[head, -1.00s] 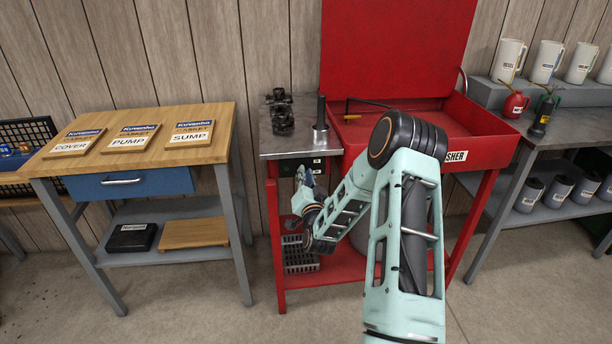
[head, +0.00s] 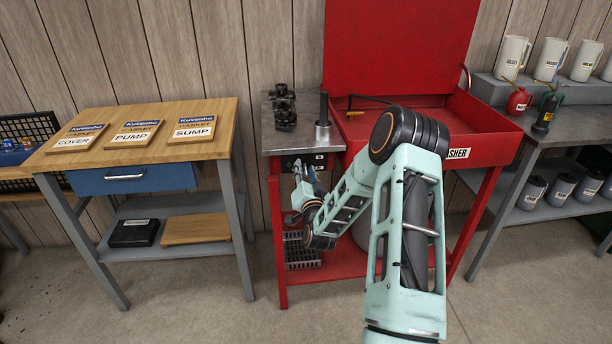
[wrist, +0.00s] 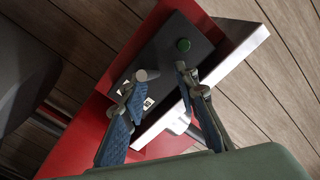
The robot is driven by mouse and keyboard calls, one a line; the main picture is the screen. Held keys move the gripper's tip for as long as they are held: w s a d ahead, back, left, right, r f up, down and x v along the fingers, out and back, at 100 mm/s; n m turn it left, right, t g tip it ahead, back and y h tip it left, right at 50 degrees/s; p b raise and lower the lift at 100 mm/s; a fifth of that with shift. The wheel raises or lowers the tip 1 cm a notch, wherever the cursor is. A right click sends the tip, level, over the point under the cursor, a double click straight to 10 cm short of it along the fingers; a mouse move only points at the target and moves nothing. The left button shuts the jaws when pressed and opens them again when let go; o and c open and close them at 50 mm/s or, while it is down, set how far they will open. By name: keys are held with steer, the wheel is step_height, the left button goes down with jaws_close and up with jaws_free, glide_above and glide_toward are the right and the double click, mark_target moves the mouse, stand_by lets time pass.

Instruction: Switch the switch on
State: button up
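The dark control panel (head: 292,160) is on the front of the red washer stand, below the grey top. In the wrist view the panel (wrist: 160,52) carries a green round button (wrist: 183,45) and small white labels (wrist: 148,103). A pale rounded piece (wrist: 143,75) lies at the left fingertip; I cannot tell whether it is the switch lever or part of the finger. My gripper (wrist: 161,72) is open, fingers apart, directly in front of the panel. In the head view my gripper (head: 303,178) is just below the panel. The switch position is unclear.
The red parts washer (head: 470,125) has a raised lid and basin to the right. A metal part (head: 284,110) and an upright cylinder (head: 323,130) stand on the grey top. A wooden-topped table (head: 165,150) stands left, with a gap between. A grey basket (head: 300,252) is on the lower shelf.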

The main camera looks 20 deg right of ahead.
steer(key=s+a+f+b, duration=0.3)
steer(key=s+f+b, duration=0.3)
steer(key=s, duration=0.4)
steer(key=shift+s+b, duration=0.25)
steer(key=shift+b, duration=0.05)
stand_by(0.6)
steer(key=shift+b, duration=0.3)
stand_by(0.3)
steer(key=v, duration=0.7)
steer(key=shift+s, duration=0.25)
steer(key=shift+a+r, duration=0.1)
